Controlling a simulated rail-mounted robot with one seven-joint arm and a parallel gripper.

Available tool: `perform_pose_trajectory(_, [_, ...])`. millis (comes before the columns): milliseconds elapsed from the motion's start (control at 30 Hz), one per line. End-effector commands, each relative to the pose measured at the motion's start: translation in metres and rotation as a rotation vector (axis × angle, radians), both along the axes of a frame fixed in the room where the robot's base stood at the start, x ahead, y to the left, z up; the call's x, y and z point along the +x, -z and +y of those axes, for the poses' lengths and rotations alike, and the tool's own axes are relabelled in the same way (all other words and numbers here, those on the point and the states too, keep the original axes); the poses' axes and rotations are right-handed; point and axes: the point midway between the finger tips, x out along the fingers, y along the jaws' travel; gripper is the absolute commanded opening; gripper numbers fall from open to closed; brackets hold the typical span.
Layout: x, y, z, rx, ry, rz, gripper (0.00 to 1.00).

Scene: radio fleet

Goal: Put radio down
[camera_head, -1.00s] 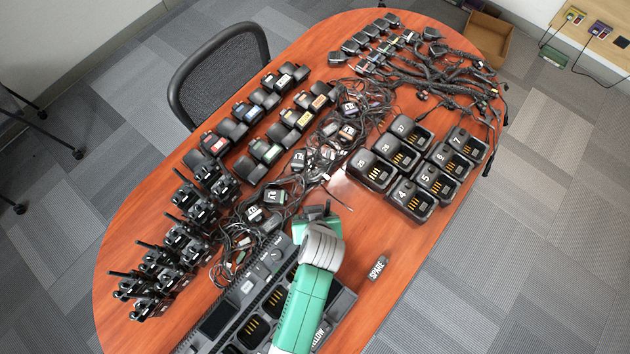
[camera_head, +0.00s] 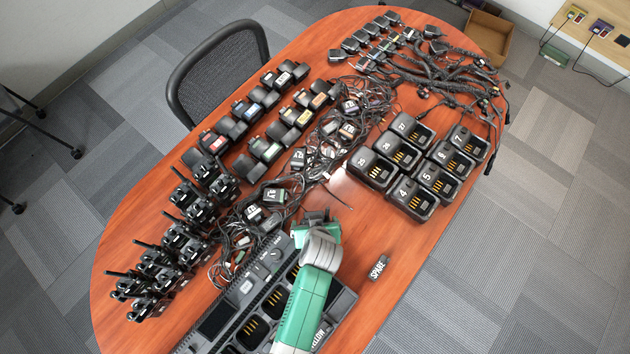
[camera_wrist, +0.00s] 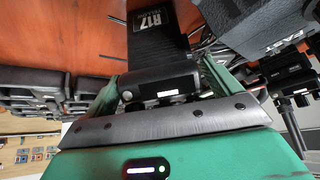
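My gripper (camera_head: 318,229) is over the table, just beyond the upper end of the large multi-bay charger (camera_head: 222,312). In the wrist view, its two green fingers stand on either side of a black radio (camera_wrist: 160,82) and appear closed on it. A black part with a label reading R17 (camera_wrist: 165,25) shows beyond the radio; I cannot tell whether it belongs to it. In the head view, the gripper mostly hides the radio. Whether the radio touches anything below is hidden. The charger's corner marked FAST (camera_wrist: 270,30) is close at the right in the wrist view.
Upright radios (camera_head: 180,240) stand in rows at left. Numbered single chargers (camera_head: 415,165) sit at right, and a SPARE item (camera_head: 378,268) lies near the right edge. Tangled cables (camera_head: 290,170) run through the middle. Bare tabletop (camera_head: 365,225) shows right of the gripper.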

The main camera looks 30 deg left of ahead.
Motion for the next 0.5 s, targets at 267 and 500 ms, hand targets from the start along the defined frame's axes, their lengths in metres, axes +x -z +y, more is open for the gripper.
perform_pose_trajectory(267, [0.0,-0.001,0.0,0.0,0.0,0.0,0.95])
perform_pose_trajectory(500, [-0.017,-0.037,-0.012,0.0,0.002,-0.002,0.95])
